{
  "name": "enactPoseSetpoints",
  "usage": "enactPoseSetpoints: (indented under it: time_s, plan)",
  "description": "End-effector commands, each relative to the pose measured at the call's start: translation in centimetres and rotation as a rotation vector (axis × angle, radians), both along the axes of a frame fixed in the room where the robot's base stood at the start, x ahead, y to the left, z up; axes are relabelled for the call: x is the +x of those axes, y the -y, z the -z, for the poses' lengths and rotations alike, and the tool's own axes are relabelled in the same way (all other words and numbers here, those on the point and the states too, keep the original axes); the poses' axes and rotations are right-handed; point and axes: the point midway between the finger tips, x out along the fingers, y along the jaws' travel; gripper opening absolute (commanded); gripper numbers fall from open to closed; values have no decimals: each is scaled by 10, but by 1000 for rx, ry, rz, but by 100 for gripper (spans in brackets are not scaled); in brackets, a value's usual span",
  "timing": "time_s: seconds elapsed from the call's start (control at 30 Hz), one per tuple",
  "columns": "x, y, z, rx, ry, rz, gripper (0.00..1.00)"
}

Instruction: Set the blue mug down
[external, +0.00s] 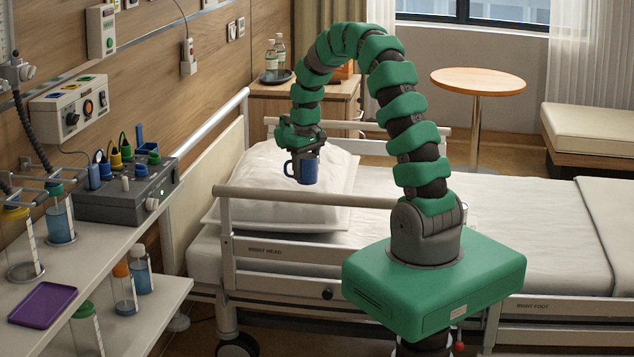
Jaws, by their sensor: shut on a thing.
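The blue mug (309,171) is upright in the air in the external view, with its handle to the left. My gripper (304,150) points down and is shut on the mug from above. In the picture, the mug is in front of the white pillow (340,180) and just above the near bed rail (300,197). I cannot tell its exact height or how far it is from the rail. The fingers partly hide the mug's upper part.
A shelf (115,245) at left holds bottles, a purple tray (43,304) and a grey device (125,195). A bedside cabinet (330,103) with bottles on a dark tray stands behind. A round table (478,80) at the back is empty. The mattress (530,215) is largely clear.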

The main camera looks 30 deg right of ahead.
Motion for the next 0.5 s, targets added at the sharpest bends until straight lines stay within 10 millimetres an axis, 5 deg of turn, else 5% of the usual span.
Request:
enactPoseSetpoints:
  time_s: [0.2, 0.5]
  plan:
    - [-14, -28, -16, -11, 1, 153, 29]
    - [-17, -35, -19, -14, 1, 201, 29]
